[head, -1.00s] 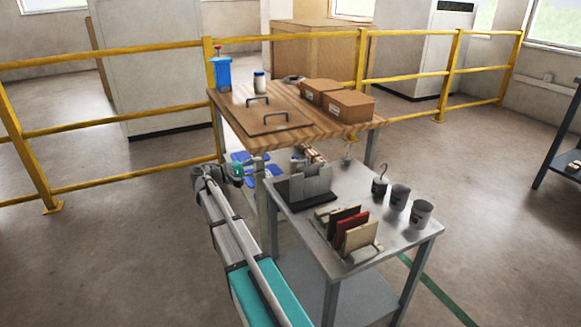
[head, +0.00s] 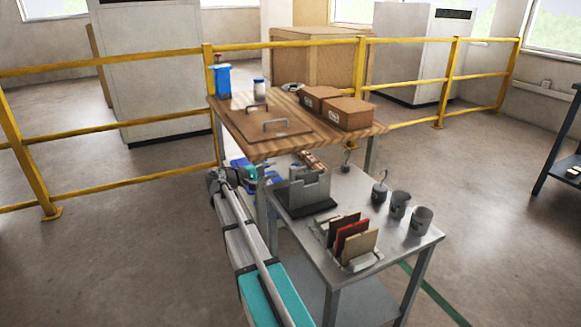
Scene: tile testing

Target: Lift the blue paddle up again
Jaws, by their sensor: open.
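Blue shapes (head: 258,184) lie low behind the near leg of the wooden-topped table, at the left end of the metal bench. They are small and partly hidden, and I cannot tell which is the blue paddle or whether it is raised. My gripper (head: 262,171) is among them at the end of my arm, largely hidden by the table leg and edge. It is open, and I see nothing held in it. Whether it touches the paddle is hidden.
The wooden table (head: 228,121) overhangs this spot. It carries a blue upright device (head: 223,80), a handled board (head: 268,126) and brown boxes (head: 354,113). The metal bench (head: 330,205) holds a grey block fixture (head: 308,188), a tile rack (head: 361,262) and grey cups (head: 420,221).

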